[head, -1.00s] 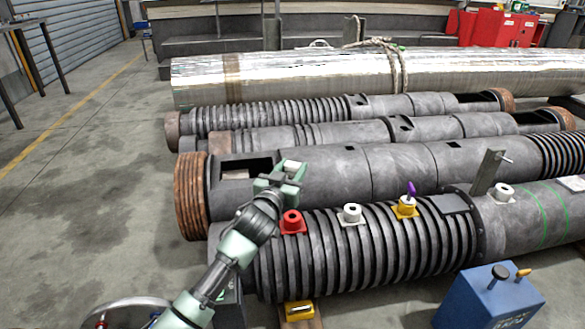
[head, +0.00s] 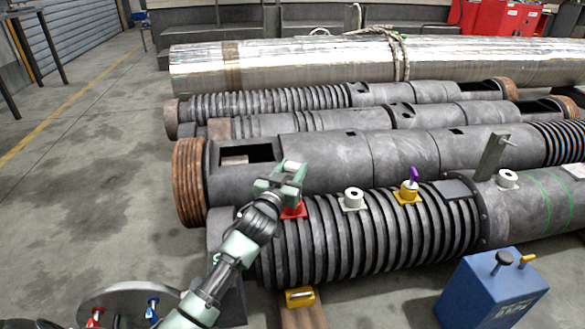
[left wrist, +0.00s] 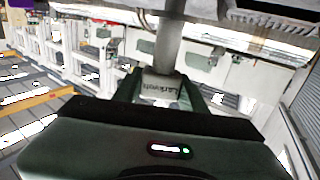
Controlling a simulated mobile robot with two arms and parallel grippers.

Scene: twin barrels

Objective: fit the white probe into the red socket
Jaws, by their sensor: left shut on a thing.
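My left gripper (head: 287,178) is shut on the white probe (head: 291,166), whose pale top shows between the fingers in the head view. In the left wrist view, a white lettered part (left wrist: 160,86) sits between the fingers, below a grey cylinder. The red socket (head: 294,212) is on the near ribbed barrel, just below the gripper. The gripper covers the socket's upper part. The probe's lower end is hidden, so I cannot tell whether it touches the socket. My right gripper is not in view.
An upright bracket (head: 490,158) stands farther right. A blue box (head: 492,288) and a round tray (head: 125,296) are in front. Open floor lies left.

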